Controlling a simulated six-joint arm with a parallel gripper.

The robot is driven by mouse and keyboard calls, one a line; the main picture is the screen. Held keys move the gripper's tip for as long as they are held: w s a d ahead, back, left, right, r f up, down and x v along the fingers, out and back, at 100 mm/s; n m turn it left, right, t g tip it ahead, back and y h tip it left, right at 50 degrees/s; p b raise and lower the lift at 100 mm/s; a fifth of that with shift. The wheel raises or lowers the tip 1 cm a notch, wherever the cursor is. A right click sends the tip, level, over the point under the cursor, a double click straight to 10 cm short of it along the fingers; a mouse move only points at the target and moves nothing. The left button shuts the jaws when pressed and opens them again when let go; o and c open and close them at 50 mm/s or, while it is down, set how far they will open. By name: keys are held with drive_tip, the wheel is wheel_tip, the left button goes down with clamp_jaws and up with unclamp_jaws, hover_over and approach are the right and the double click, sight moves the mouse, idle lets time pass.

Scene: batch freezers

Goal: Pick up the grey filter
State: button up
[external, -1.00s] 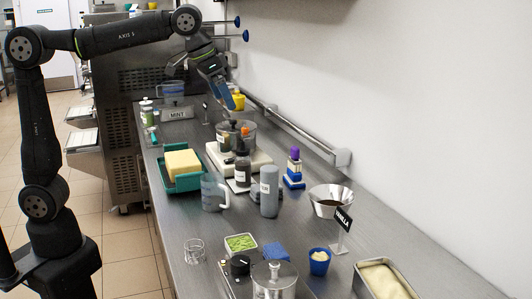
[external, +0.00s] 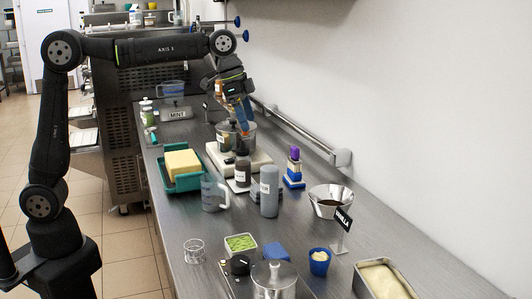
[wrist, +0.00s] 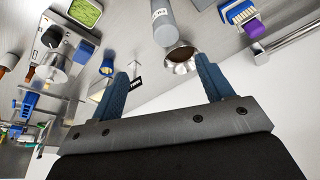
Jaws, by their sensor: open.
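I cannot tell for certain which thing is the grey filter. A grey upright cylinder with a white label (external: 269,191) stands mid-counter; it also shows at the top of the wrist view (wrist: 162,22). A silver flared cup (external: 330,200), dark inside, stands to its right; it also shows in the wrist view (wrist: 180,57). My gripper (external: 243,112) is open, its blue fingers pointing down above the clear container on the white slab, farther back than both. In the wrist view my gripper (wrist: 161,65) has nothing visible between its fingers.
The clear container (external: 228,136) stands on a white slab (external: 258,160). A wall rail (external: 300,132) runs along the right.

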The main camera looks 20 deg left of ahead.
sight(271, 179)
drive_tip(key=w+d+f, duration=0.1)
drive_tip(key=d+f, duration=0.1)
drive_tip(key=f, duration=0.4)
drive_tip(key=w+d+f+m, duration=0.1)
drive_tip(key=d+f, duration=0.1)
drive_tip(key=f, duration=0.5)
drive_tip(key=w+d+f+m, duration=0.1)
drive_tip(key=d+f, duration=0.1)
drive_tip(key=f, duration=0.4)
drive_tip(key=shift+d+f+g, duration=0.15)
drive_tip(key=shift+f+g, duration=0.1)
drive_tip(key=shift+g, duration=0.15)
drive_tip(key=shift+r, duration=0.1)
drive_tip(key=c, duration=1.2)
